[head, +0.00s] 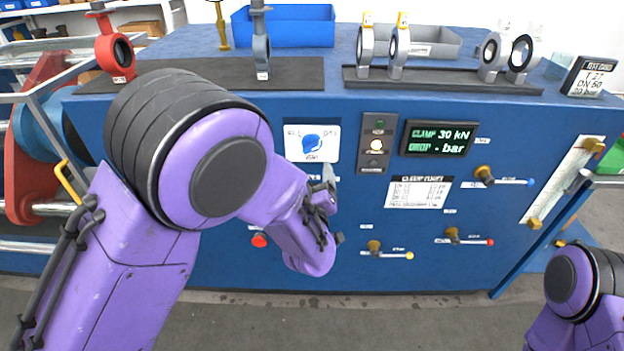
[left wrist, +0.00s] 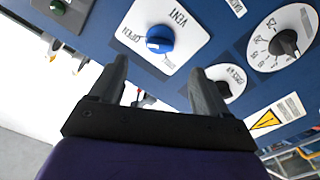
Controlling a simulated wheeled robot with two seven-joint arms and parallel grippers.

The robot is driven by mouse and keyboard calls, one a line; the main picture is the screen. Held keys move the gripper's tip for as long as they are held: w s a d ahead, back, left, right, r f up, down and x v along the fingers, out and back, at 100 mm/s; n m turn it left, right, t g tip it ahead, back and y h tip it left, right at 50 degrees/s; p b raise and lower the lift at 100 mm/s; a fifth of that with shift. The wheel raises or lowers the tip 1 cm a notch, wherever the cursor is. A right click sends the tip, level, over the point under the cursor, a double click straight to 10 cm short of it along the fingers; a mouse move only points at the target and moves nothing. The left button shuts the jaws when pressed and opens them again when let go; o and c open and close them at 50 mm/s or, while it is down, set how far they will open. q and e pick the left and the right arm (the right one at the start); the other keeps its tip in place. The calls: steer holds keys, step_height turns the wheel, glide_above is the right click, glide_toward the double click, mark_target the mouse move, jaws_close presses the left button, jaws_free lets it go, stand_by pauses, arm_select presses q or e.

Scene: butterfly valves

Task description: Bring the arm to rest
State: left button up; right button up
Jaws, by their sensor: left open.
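My left gripper (head: 329,186) is in front of the blue test bench's front panel, just below the white vent plate (head: 296,131) with its blue knob (head: 311,143). In the left wrist view its two fingers (left wrist: 158,80) are spread apart with nothing between them. The vent plate's blue knob (left wrist: 160,38) shows beyond the fingertips, apart from them. My right arm shows only in part at the lower right of the head view. Its gripper is out of the picture.
The bench (head: 220,270) carries butterfly valves, including a red one (head: 115,50), and a blue bin (head: 290,25) on top. Its front has a lit display (head: 438,138) and several small valve handles, one with a red tip (head: 490,242). Open floor lies before it.

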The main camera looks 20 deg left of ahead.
arm_select(q)
steer(key=s+a+f+m+g+h, duration=0.1)
steer(key=s+a+f+g, duration=0.3)
steer(key=s+f, duration=0.5)
steer(key=s+a+f+m+g+h, duration=0.15)
steer(key=s+a+f+g, duration=0.3)
steer(key=f, duration=0.85)
steer(key=s+a+f+g, duration=0.2)
steer(key=s+f, duration=0.3)
steer(key=s, duration=0.6)
steer(key=s+a+f+g, duration=0.3)
steer(key=s+f, duration=0.3)
steer(key=s, duration=0.5)
steer(key=shift+s+g+y, duration=0.35)
steer(key=shift+y, duration=0.1)
steer(key=shift+a, duration=0.1)
steer(key=shift+c, duration=0.3)
arm_select(e)
steer(key=shift+c, duration=0.3)
